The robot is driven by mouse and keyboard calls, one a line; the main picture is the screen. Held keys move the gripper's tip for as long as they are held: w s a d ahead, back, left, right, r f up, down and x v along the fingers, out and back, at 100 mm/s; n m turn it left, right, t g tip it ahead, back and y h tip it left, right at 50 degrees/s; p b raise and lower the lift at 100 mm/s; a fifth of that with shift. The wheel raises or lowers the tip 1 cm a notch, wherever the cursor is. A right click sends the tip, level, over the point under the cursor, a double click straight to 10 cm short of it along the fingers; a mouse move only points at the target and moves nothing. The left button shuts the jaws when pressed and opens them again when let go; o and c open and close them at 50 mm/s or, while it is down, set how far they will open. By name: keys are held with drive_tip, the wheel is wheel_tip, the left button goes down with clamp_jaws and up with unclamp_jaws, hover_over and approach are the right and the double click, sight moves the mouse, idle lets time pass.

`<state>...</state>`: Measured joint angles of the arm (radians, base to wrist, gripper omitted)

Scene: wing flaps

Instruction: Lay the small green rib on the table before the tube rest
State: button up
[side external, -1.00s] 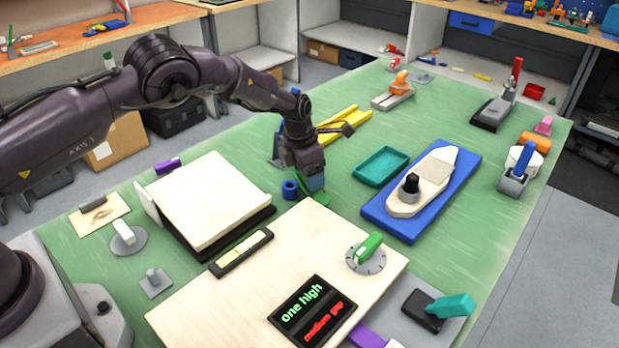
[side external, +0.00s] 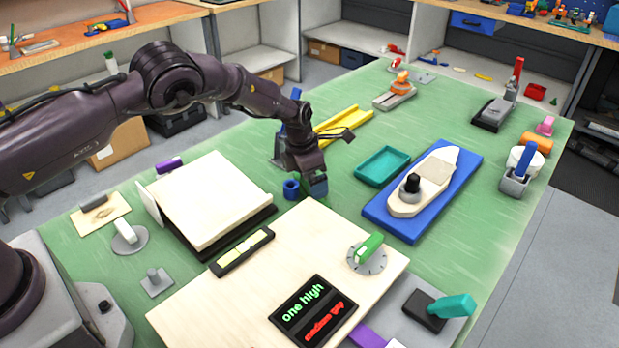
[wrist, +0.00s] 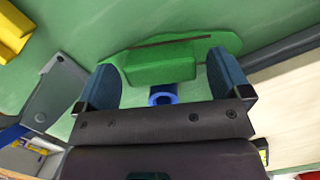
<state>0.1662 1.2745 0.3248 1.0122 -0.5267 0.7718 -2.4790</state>
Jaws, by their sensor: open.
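The small green rib (wrist: 165,62), a flat curved plate with a raised green block on it, shows in the wrist view. Its block lies between the two blue fingers of my gripper (wrist: 163,72), with a gap at each side. My gripper is open. In the side view my gripper (side external: 316,190) points down at the far edge of the pale board, and I cannot make out the rib there. A yellow channel-shaped piece (side external: 346,123), possibly the tube rest, lies on the green table behind my gripper.
A blue ring (side external: 291,188) stands just left of my gripper. The pale board (side external: 225,300) lies in front, and a cream sloped block (side external: 208,198) stands left. A teal tray (side external: 381,166) and a boat on a blue base (side external: 375,212) are right.

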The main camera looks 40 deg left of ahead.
drive_tip(key=s+a+r+m+t, duration=0.1)
drive_tip(key=s+r+m, duration=0.3)
drive_tip(key=r, duration=0.8)
drive_tip(key=s+a+r+m, duration=0.1)
drive_tip(key=s+r+m, duration=0.25)
drive_tip(key=r, duration=0.85)
drive_tip(key=s+r+m+t, duration=0.1)
drive_tip(key=s+r+m, duration=0.4)
drive_tip(key=s+m, duration=0.3)
drive_tip(key=s+r+m, duration=0.6)
drive_tip(key=s+m, duration=0.2)
drive_tip(key=s, duration=0.5)
drive_tip(key=shift+d+t, duration=0.4)
drive_tip(key=s+m, duration=0.2)
drive_tip(key=s+f+m, duration=0.1)
drive_tip(key=s+m, duration=0.2)
drive_tip(key=s+m+t, duration=0.1)
drive_tip(key=s+m, duration=0.1)
drive_tip(key=s, duration=0.1)
drive_tip(key=shift+s+a+f+m+y, duration=0.1)
drive_tip(key=shift+f+m+y, duration=0.15)
drive_tip(key=shift+f+y, duration=0.15)
drive_tip(key=shift+c, duration=0.3)
drive_tip(key=shift+s, duration=0.2)
drive_tip(key=c, duration=0.4)
drive_tip(key=shift+f+m, duration=0.1)
drive_tip(key=shift+m, duration=0.2)
drive_tip(key=c, duration=0.7)
